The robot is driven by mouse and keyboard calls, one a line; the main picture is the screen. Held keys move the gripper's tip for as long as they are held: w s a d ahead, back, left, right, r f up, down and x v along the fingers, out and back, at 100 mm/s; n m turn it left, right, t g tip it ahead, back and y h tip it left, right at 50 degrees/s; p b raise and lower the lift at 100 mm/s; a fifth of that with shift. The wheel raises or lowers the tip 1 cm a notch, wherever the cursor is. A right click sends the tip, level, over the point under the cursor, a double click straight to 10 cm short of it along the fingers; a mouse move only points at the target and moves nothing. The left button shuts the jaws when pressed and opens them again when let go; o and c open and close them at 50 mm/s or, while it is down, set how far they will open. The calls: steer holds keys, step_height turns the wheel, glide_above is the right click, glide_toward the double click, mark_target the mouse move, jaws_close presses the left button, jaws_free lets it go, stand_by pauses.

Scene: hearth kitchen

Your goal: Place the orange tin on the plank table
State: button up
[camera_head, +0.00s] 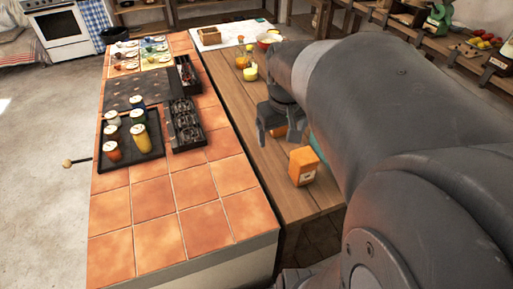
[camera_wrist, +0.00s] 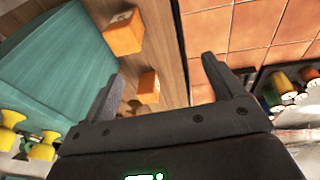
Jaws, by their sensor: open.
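An orange tin (camera_head: 303,168), box-shaped with a small pale mark, stands on the plank table (camera_head: 243,125) near its front end. My gripper (camera_head: 279,141) points down over the table, a little behind and left of that tin. Its fingers are apart with nothing held. A second orange shape (camera_head: 278,132) shows partly behind the fingers. The wrist view shows two orange blocks on the planks, an upper one (camera_wrist: 123,32) and a lower one (camera_wrist: 148,87), beyond the open fingers (camera_wrist: 162,68). I cannot tell which block is which tin.
The tiled counter (camera_head: 157,241) runs along the table's left, with a black tray (camera_head: 130,141) of jars and black racks (camera_head: 186,124). Yellow items (camera_head: 250,72) stand farther back on the table. A teal surface (camera_wrist: 60,55) fills the wrist view's left. My arm hides the table's right side.

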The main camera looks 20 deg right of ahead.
steer(key=s+a+r+t+y, duration=0.1)
steer(key=s+a+r+t, duration=0.1)
steer(key=s+a, duration=0.7)
steer(key=shift+s+a+r+t, duration=0.3)
steer(key=shift+s+r+t, duration=0.1)
steer(key=shift+t, duration=0.3)
stand_by(0.5)
